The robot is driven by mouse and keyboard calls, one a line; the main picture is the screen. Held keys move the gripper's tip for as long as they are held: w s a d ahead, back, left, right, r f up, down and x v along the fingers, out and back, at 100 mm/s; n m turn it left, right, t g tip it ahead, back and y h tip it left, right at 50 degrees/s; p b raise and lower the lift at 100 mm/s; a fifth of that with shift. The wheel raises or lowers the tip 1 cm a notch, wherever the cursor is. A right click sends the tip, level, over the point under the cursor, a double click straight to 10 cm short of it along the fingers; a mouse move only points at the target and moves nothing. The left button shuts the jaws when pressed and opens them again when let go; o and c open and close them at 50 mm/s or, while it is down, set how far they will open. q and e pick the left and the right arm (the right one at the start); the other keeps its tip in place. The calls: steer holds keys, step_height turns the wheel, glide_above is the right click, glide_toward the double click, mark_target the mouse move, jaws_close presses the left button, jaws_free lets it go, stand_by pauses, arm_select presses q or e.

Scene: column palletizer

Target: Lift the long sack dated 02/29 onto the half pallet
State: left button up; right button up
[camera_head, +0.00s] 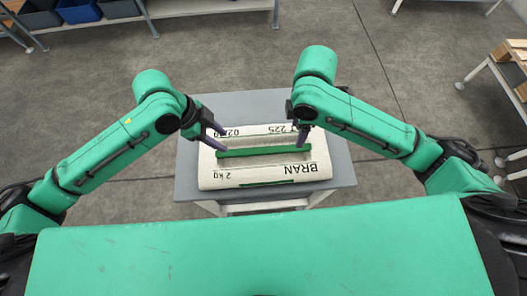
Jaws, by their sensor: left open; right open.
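A long white sack (285,169) lies flat on a grey-topped table (340,165) in front of me. It has a green band along its middle. Its print is upside down from here: "BRAN", "2 kg", a "225" and a date starting "02/", partly covered by my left gripper. My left gripper (217,139) is open at the sack's far left part. My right gripper (302,137) is open at its far right part. I cannot tell whether the fingers touch the sack. A wooden pallet (513,50) shows only partly at the right edge, on a light-framed stand.
A light-framed rack with blue and dark bins (78,11) stands at the upper left. The stand's pale frame (483,72) is at the right. The grey floor (225,55) beyond the table is clear.

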mark_target(241, 151)
arm_select(q)
steer(key=x, duration=1.1)
steer(key=shift+s+f, duration=0.1)
arm_select(e)
step_height(241, 151, down, 11)
steer(key=shift+s+f, duration=0.1)
arm_select(q)
steer(key=shift+s, duration=0.1)
arm_select(e)
steer(key=shift+s, duration=0.1)
arm_select(q)
steer(key=c, duration=0.5)
arm_select(e)
steer(key=c, duration=0.5)
arm_select(q)
jaws_close()
arm_select(e)
jaws_close()
